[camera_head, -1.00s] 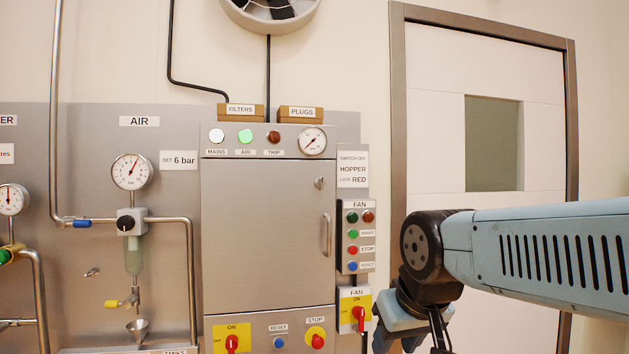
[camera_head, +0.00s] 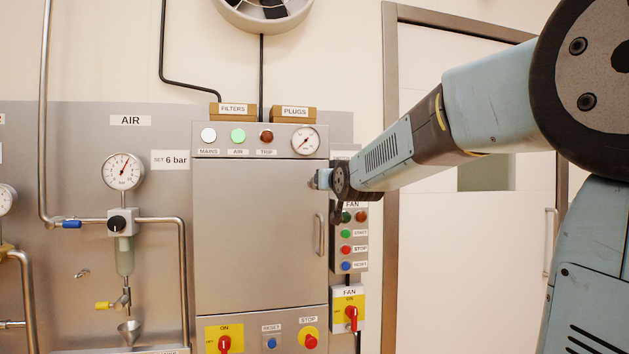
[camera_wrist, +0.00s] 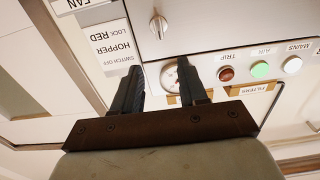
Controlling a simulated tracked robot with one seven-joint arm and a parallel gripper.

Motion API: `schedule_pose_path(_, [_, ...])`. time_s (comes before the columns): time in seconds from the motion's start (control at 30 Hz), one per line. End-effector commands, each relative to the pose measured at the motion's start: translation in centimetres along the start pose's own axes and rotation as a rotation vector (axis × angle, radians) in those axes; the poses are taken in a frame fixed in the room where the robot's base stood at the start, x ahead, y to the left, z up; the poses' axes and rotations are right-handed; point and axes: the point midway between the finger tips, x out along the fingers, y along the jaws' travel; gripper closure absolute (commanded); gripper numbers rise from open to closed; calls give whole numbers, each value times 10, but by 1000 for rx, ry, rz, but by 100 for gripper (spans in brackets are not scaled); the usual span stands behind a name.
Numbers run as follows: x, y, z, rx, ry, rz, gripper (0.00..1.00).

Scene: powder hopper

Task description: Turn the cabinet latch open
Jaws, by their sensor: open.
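The cabinet (camera_head: 255,235) is a grey metal box with its door shut and a bar handle (camera_head: 319,235) on the door's right side. The latch (camera_wrist: 158,27) is a small silver turn-knob on the door, seen in the wrist view with its grip nearly upright in that picture. My gripper (camera_wrist: 160,66) is open and empty. In the wrist view its two dark fingers point toward the door, with the latch beyond the tips and roughly between them, apart from them. In the head view my gripper (camera_head: 323,179) is at the door's upper right edge.
Above the door are a gauge (camera_head: 305,140) and indicator lamps (camera_head: 238,136). The fan button box (camera_head: 348,245) is right of the cabinet, below my wrist, with a red fan switch (camera_head: 351,315) under it. Air pipes and a gauge (camera_head: 122,171) stand left.

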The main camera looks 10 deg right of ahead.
Motion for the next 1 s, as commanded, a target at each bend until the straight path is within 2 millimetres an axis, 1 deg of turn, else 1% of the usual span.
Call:
schedule_pose_path(0.17, [19, 0, 1, -1, -2, 0, 57])
schedule_pose_path(0.7, [99, 0, 2, -2, -3, 0, 57])
schedule_pose_path(0.9, [122, 0, 2, -1, -4, 1, 57])
schedule_pose_path(1.0, [128, 1, 2, -1, -3, 1, 57])
